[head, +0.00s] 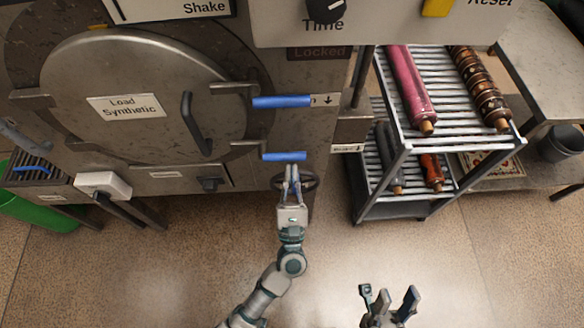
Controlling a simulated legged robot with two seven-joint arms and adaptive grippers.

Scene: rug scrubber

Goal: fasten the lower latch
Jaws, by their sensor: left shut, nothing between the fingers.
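The lower latch (284,156) is a blue bar at the right edge of the round metal door (140,82), lying roughly level in the picture. The upper latch (281,102) is a similar blue bar above it, beside a label with a down arrow. My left gripper (292,170) is just below the right part of the lower latch, with its fingertips close to the bar. It is shut and empty; whether it touches the bar I cannot tell. My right gripper (388,291) is at the bottom of the view, open and empty, well away from the latches.
A wheeled rack (408,150) with rolled rugs stands right of the machine. A dark round handwheel (308,182) is behind my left gripper. A curved door handle (190,122) and control panel (390,28) are nearby. The floor between my arms is clear.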

